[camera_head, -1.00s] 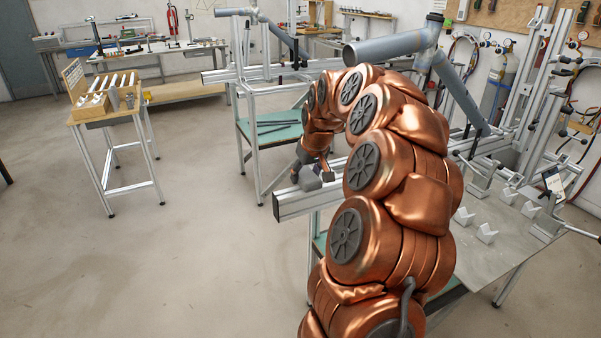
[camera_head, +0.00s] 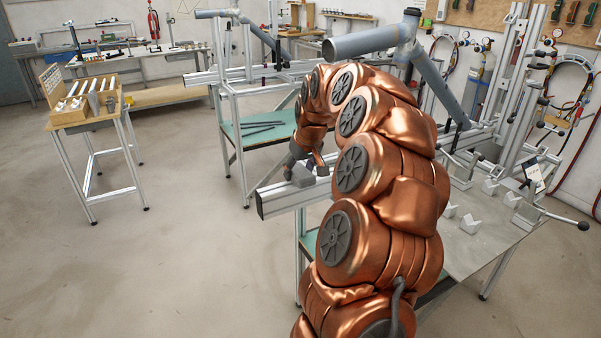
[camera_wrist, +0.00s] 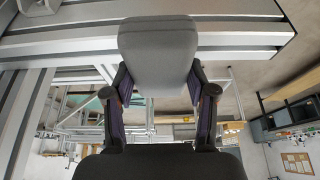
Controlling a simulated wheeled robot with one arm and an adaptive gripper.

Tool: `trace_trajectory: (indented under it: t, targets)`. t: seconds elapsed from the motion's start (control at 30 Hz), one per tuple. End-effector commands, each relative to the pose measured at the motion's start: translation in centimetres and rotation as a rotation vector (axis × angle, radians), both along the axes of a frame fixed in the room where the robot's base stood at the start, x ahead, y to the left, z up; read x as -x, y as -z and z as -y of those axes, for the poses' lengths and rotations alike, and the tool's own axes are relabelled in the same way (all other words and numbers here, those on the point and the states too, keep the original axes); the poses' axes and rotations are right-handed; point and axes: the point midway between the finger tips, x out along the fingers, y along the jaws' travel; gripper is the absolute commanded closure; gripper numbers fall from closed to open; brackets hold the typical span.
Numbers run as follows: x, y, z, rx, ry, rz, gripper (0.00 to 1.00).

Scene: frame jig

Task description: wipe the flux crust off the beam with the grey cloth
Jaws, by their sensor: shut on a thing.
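My gripper (camera_wrist: 158,85) is shut on the grey cloth (camera_wrist: 158,52), which looks like a folded, rounded pad between its two fingers. In the head view, my gripper (camera_head: 308,160) is low over the near left end of the beam (camera_head: 285,199), with the grey cloth (camera_head: 302,174) at the beam's top. The beam is a silver aluminium profile, and it also crosses the top of the wrist view (camera_wrist: 240,40). The cloth overlaps the beam there; I cannot tell whether they touch. I cannot make out the flux crust. My arm hides much of the beam.
A metal-topped table (camera_head: 470,245) with several pale V-blocks stands to the right of my arm. A grey pipe (camera_head: 370,44) lies behind it. A wooden-topped stand (camera_head: 100,112) is at the left. The floor at the front left is clear.

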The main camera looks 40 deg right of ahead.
Motion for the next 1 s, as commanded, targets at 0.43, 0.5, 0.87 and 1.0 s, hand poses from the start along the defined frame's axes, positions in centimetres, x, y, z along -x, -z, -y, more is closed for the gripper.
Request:
trace_trajectory:
  t: [0.43,0.5,0.87,1.0]
  targets:
    - [-0.3,-3.8,0.5,0.001,0.002,0.003,0.88]
    - [-0.3,-4.5,0.5,0.002,0.003,0.004,0.88]
    - [-0.4,-7.5,0.3,0.001,-0.002,0.002,0.88]
    - [-0.4,-8.1,0.3,0.002,-0.002,0.003,0.88]
